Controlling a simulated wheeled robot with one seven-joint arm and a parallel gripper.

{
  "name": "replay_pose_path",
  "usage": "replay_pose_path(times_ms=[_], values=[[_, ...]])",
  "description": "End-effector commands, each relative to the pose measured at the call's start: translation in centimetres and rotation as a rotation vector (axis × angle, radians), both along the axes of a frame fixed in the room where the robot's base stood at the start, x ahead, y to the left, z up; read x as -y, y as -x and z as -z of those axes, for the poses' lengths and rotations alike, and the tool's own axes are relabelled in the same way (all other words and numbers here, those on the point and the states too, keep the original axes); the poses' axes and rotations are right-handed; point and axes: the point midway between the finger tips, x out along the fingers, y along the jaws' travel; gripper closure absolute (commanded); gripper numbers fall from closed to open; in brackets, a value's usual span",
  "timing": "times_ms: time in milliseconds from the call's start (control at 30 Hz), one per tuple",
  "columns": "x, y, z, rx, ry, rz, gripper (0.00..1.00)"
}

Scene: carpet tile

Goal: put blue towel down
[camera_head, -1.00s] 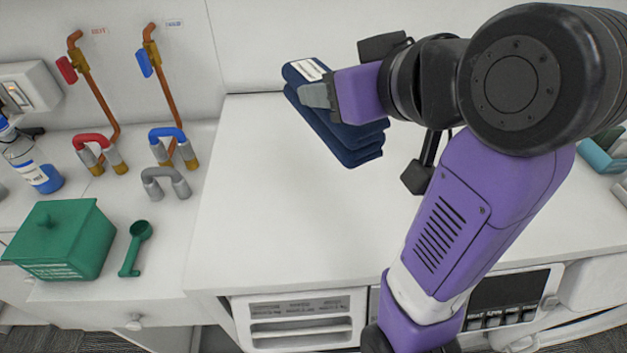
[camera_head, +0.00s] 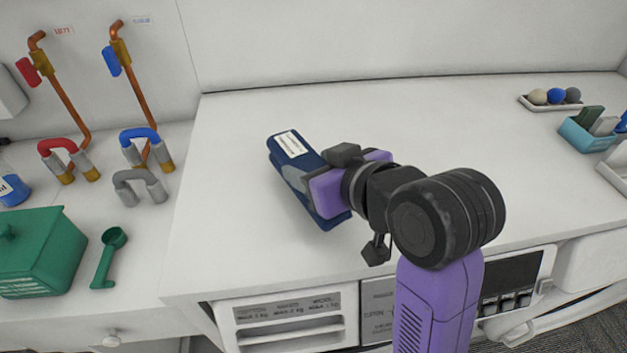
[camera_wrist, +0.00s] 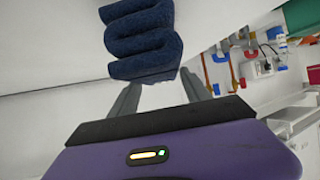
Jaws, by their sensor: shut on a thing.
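The blue towel (camera_head: 288,166) is a dark blue folded bundle with a white label on top. In the head view it is over the white countertop (camera_head: 235,120), left of the middle; whether it touches the surface is hard to tell. My gripper (camera_head: 304,186) is shut on the towel from its right side. In the wrist view the folded towel (camera_wrist: 142,38) shows its stacked layers beyond the two grey fingers (camera_wrist: 160,95). Part of the towel is hidden behind my gripper and wrist.
A green box (camera_head: 38,255), a green scoop (camera_head: 108,258) and pipes with red and blue handles stand on the left counter. At the back right are a tray of balls (camera_head: 553,98) and a light blue container (camera_head: 583,137). The counter around the towel is clear.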

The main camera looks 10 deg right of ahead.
Motion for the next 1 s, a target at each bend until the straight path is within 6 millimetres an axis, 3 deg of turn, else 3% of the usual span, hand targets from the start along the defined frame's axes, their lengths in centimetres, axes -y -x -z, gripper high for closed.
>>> replay_pose_path(times_ms=[200, 633, 667, 700, 767, 1000], values=[[0.0, 0.1, 3.1, -0.004, 0.002, 0.000, 0.96], [0.0, 0.0, 3.7, -0.001, 0.000, 0.000, 0.96], [0.0, 0.0, 3.8, -0.003, 0.001, 0.000, 0.42], [0.0, 0.0, 3.7, -0.002, 0.001, 0.000, 0.34], [0.0, 0.0, 3.7, -0.002, 0.001, 0.000, 0.23], [0.0, 0.0, 3.7, -0.002, 0.001, 0.000, 0.22]])
